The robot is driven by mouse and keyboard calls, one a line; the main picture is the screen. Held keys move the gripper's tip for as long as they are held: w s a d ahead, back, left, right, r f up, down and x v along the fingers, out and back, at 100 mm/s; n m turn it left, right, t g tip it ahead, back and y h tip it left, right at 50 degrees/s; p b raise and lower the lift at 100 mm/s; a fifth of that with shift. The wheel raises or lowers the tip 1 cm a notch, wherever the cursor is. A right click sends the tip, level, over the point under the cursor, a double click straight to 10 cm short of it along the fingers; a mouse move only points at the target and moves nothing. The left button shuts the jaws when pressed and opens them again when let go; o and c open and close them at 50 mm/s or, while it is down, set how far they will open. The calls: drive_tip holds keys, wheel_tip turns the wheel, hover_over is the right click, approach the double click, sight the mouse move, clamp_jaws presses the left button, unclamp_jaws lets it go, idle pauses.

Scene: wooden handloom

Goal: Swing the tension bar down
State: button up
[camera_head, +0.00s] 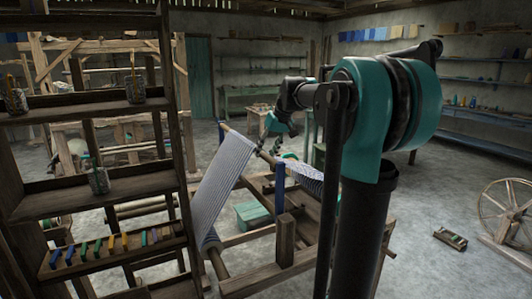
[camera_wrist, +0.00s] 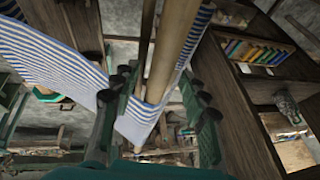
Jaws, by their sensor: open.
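The wooden handloom (camera_head: 285,224) stands in the middle of the head view. A round wooden bar (camera_head: 236,140), apparently the tension bar, is at its raised end. Blue-and-white striped cloth (camera_head: 224,180) slopes down from it. In the wrist view the pale bar (camera_wrist: 168,58) runs down between my fingers, with the cloth (camera_wrist: 58,62) around and beside it. My gripper (camera_wrist: 160,90) is open, one finger on each side of the bar. Contact cannot be made out. In the head view my gripper (camera_head: 264,146) is at the bar, partly hidden and small.
A dark shelf rack (camera_head: 100,193) with jars and colored pieces stands close at left. A teal box (camera_head: 253,215) sits under the loom. A spinning wheel (camera_head: 507,213) and a small tray (camera_head: 450,239) are at right, with clear floor between them and the loom.

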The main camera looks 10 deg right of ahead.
drive_tip(key=shift+w+a+f, duration=0.1)
drive_tip(key=shift+f, duration=0.2)
drive_tip(key=shift+c, duration=0.6)
clamp_jaws()
